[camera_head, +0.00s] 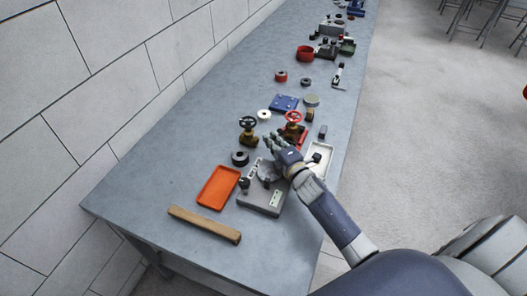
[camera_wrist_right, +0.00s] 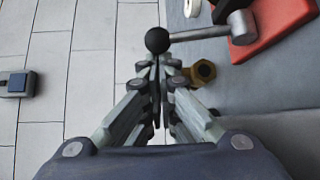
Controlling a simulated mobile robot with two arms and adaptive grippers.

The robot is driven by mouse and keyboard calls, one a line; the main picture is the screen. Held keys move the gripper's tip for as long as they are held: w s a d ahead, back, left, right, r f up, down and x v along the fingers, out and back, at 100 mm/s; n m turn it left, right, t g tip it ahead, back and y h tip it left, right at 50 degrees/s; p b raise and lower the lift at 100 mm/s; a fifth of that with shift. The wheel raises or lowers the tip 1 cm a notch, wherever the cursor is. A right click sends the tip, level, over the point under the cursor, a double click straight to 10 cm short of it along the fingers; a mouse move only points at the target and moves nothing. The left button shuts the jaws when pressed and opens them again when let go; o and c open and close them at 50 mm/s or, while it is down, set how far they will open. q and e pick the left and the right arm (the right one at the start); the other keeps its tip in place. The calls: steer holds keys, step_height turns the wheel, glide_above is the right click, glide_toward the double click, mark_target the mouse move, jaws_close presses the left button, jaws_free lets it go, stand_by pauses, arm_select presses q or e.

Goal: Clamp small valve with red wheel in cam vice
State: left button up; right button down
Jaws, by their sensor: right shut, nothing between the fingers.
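A brass hexagonal part (camera_wrist_right: 204,71) shows beside the fingers. My left gripper is not in view.
A valve with a black wheel (camera_head: 247,124) stands left of the red one. An orange tray (camera_head: 218,188), a wooden bar (camera_head: 204,224) and a black ring (camera_head: 240,158) lie left of the vice. A white tray (camera_head: 321,153) is right of my gripper. Several parts stand farther back.

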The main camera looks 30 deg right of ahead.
steer(key=s+d+m+t+b, duration=0.1)
steer(key=m+b, duration=0.1)
steer(key=b, duration=0.2)
steer(key=shift+s+d+f+t, duration=0.1)
steer(key=shift+s+f+t, duration=0.1)
steer(key=shift+t, duration=0.2)
steer(key=shift+s+d+r+m+t+b, duration=0.3)
steer(key=shift+m+t+b, duration=0.2)
steer(key=shift+b, duration=0.1)
steer(key=shift+s+d+r, duration=0.1)
steer(key=shift+d+r, duration=0.05)
arm_select(q)
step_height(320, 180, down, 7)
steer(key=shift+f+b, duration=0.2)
steer(key=shift+b, duration=0.15)
arm_select(e)
steer(key=shift+s+d+r, duration=0.1)
steer(key=shift+s+d, duration=0.1)
steer(key=shift+s, duration=0.05)
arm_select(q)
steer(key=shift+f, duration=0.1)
arm_select(e)
steer(key=shift+s, duration=0.15)
